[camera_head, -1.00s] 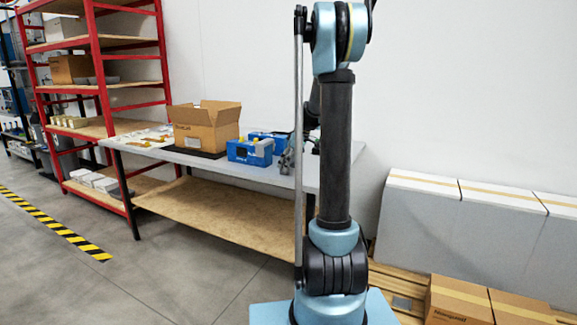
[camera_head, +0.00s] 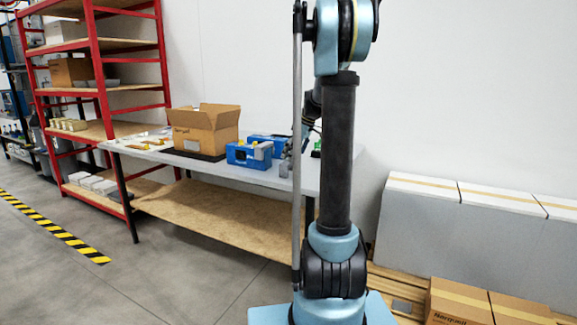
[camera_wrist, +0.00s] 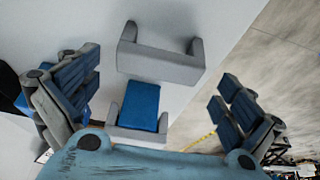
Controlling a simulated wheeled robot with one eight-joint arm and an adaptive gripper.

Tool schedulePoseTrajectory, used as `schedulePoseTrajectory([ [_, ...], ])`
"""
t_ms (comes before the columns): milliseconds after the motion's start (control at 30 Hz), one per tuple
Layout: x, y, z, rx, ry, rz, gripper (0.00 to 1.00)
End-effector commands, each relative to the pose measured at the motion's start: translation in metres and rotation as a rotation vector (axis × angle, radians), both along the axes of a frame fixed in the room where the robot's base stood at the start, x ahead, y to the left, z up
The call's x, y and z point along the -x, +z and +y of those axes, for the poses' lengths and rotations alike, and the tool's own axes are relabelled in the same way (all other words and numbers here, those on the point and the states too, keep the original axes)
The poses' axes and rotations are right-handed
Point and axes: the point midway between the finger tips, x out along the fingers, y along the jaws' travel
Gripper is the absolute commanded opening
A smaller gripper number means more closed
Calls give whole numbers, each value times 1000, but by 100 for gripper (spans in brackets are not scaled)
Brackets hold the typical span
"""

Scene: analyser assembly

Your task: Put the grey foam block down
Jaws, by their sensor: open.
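A grey U-shaped foam block (camera_wrist: 160,64) lies on the pale table in the wrist view, its two prongs pointing to the top of the picture. A second grey U-shaped piece (camera_wrist: 138,134) sits below it, around the end of a blue block (camera_wrist: 139,106). My gripper (camera_wrist: 160,78) is open, its fingers spread left and right of these pieces with gaps on both sides. In the head view a small grey block (camera_head: 284,169) stands by the table's front edge, and my gripper (camera_head: 291,149) is close to it, partly hidden by my arm.
The table (camera_head: 228,171) also holds an open cardboard box (camera_head: 200,132) and blue cases (camera_head: 249,154). A small green item (camera_head: 316,149) is beside my arm. A red shelf rack (camera_head: 100,100) stands at left. The table edge is close in the wrist view.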

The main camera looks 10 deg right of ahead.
Motion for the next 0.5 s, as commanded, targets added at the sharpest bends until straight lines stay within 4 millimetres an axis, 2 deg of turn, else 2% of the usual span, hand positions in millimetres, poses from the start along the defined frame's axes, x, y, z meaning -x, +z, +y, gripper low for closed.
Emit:
schedulePoseTrajectory([
  [33,2,10,-4,0,-1,0,100],
  [200,8,35,-13,0,-1,0,100],
  [500,18,55,-18,2,-8,3,100],
])
